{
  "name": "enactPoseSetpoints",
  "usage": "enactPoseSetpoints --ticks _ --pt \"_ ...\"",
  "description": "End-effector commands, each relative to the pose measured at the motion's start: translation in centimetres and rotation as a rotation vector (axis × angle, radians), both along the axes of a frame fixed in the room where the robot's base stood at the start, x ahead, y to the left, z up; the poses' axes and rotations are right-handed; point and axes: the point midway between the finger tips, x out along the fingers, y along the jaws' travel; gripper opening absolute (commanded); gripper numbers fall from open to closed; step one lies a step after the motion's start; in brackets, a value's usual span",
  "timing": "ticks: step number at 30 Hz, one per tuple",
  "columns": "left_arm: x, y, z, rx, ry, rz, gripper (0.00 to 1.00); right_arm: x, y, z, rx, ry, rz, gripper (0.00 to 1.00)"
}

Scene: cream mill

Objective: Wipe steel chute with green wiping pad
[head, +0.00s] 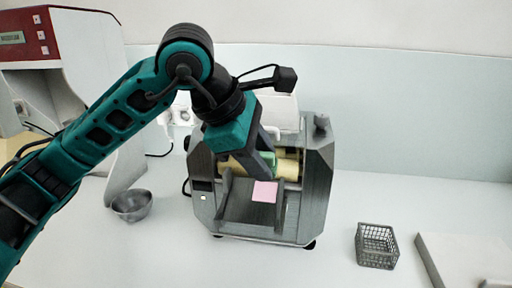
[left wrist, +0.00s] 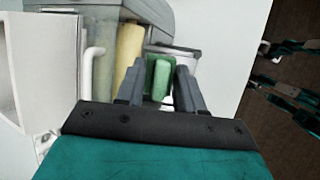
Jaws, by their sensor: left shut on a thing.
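The steel chute (head: 237,207) is the grey sloped tray with side walls at the front of the mill (head: 318,190). A flat pink patch (head: 265,191) lies on it, right of its middle. My left gripper (head: 267,164) points down in front of the rollers, just above the upper part of the chute. It is shut on the green wiping pad (head: 269,158), partly hidden by the fingers. In the left wrist view the pad (left wrist: 161,76) shows between the two fingers. I cannot tell whether the pad touches the chute. My right gripper is not in view.
Cream-coloured rollers (head: 288,168) sit just behind the chute. A grey bowl (head: 132,205) stands left, a wire basket (head: 376,246) right, near a pale tray (head: 462,262). A red and white machine (head: 75,50) stands at the back left. The table right of the mill is mostly clear.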

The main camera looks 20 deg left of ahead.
Motion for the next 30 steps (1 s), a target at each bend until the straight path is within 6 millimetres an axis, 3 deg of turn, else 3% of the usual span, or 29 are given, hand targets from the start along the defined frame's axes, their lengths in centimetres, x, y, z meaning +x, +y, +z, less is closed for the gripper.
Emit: enactPoseSetpoints --ticks 15,24,30 --pt "2.5 0.7 -6.1 0.000 0.002 -0.001 0.13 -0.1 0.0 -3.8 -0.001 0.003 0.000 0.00" --pt "-0.6 -0.1 -7.2 0.000 -0.002 -0.002 0.13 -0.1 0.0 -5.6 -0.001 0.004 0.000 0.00" --pt "-1.6 -0.4 -7.5 0.001 -0.001 0.000 0.13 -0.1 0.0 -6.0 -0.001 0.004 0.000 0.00"
